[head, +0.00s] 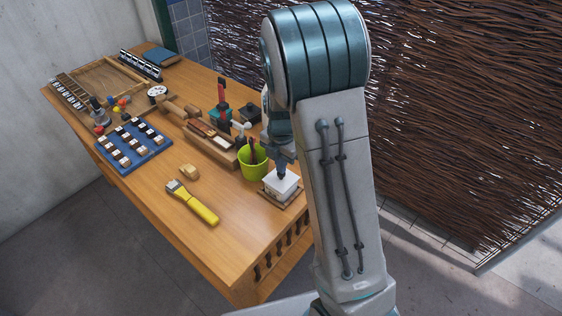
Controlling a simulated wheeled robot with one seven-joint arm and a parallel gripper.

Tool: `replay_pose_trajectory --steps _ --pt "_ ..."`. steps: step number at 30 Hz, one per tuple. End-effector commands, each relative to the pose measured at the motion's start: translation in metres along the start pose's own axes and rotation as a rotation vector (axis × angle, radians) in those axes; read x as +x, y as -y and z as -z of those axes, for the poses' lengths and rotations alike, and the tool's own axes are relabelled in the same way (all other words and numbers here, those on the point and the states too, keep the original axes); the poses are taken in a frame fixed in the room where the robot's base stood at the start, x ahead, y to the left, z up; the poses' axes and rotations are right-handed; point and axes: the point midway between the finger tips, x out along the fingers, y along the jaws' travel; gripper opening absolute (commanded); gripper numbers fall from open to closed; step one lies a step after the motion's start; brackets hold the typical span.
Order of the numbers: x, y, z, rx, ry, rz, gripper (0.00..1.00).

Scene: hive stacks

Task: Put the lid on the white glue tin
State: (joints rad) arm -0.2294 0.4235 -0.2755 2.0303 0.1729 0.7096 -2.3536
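A white box-shaped thing (284,188), which looks like the white glue tin, stands on a small brown board (272,200) near the table's right edge. My gripper (281,174) points down right over its top, at or just above the middle. The fingers look close together, but they are small and partly dark, so I cannot tell whether they are shut or hold anything. I cannot make out a separate lid; the white top may be the lid or the tin itself. My arm hides part of the area to the right.
A lime-green cup (252,163) stands close left of the white tin, with tools in it. A yellow brush (195,203) and a tan block (189,172) lie on the table (228,240). A blue tray (152,155) is at left. The front tabletop is clear.

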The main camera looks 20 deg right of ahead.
Motion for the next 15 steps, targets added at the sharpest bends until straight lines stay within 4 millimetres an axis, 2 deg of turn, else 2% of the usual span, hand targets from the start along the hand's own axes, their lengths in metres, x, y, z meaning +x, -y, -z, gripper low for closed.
replay_pose_trajectory --steps 15 --pt "0.0034 0.0001 -0.0002 0.0 0.0 0.0 0.0"
